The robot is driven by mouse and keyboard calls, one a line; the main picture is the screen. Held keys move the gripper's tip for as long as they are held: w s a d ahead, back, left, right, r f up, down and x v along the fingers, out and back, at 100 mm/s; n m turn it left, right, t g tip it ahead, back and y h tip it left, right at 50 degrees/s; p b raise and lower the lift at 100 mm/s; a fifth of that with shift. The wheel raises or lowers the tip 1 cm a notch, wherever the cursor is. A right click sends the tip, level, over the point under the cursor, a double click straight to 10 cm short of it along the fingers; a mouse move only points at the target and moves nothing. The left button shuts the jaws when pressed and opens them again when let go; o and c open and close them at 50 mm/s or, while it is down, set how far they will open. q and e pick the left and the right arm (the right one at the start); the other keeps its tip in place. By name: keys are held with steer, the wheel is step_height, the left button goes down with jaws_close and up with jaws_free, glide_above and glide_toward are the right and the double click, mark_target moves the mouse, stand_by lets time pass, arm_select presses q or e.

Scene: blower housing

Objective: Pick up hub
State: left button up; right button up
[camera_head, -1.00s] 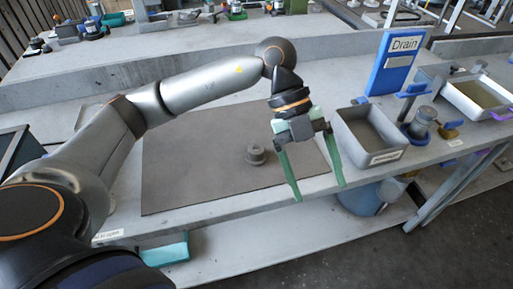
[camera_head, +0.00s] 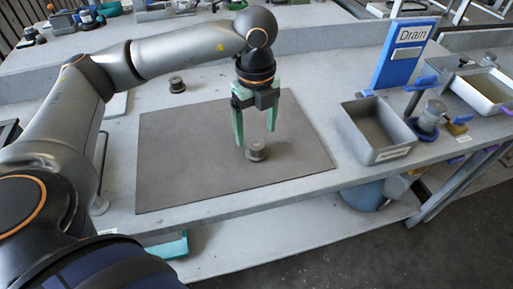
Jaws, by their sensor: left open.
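The hub (camera_head: 256,152), a small grey stepped cylinder with a wider base, stands upright on the dark grey mat (camera_head: 190,180) on the bench. My left gripper (camera_head: 255,136) has green fingers that point down, and it is open. Its fingers are spread to either side of the hub's top in the picture, above or just behind it; I cannot tell the exact height or depth. Nothing is between the fingers that I can see as held. My right gripper is not in view.
A similar small grey part (camera_head: 177,85) stands behind the mat. A grey bin (camera_head: 390,154) is right of the mat, with a blue "Drain" sign (camera_head: 402,58) behind it. A blue-based fixture (camera_head: 428,122) and a white tray (camera_head: 487,92) stand farther right. The mat around the hub is clear.

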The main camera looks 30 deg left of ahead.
mark_target(257, 144)
arm_select(q)
steer(key=f, duration=0.5)
steer(key=shift+w+a, duration=0.1)
steer(key=shift+w, duration=0.2)
steer(key=shift+c, duration=0.2)
jaws_close()
